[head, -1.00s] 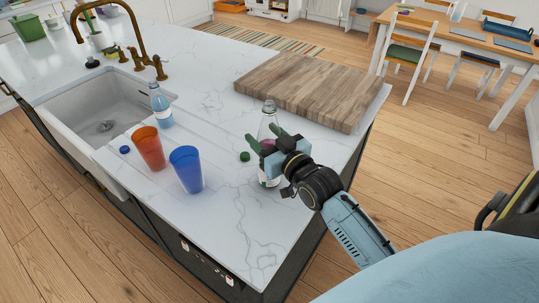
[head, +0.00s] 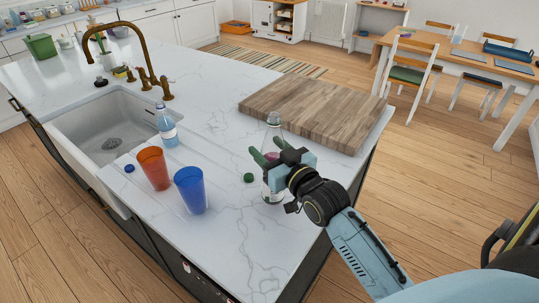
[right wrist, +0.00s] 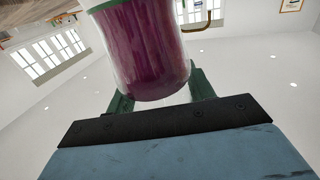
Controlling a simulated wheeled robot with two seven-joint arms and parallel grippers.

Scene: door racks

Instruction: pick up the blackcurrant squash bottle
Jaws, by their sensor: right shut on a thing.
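The blackcurrant squash bottle (head: 272,128) is clear, with dark purple liquid and a pale label, and has no cap on its neck. It is upright by the counter's right side, in front of the chopping board. My right gripper (head: 266,158) is shut on its middle from the right. In the right wrist view the purple bottle (right wrist: 145,50) sits between the green fingers (right wrist: 160,95). I cannot tell clearly whether its base touches the counter. A green cap (head: 248,178) lies on the counter left of it. My left gripper is not in view.
An orange cup (head: 153,168), a blue cup (head: 190,190), a blue cap (head: 129,168) and a blue-liquid bottle (head: 166,125) stand or lie left, near the sink (head: 110,130). A wooden board (head: 315,110) is behind. Front counter is clear.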

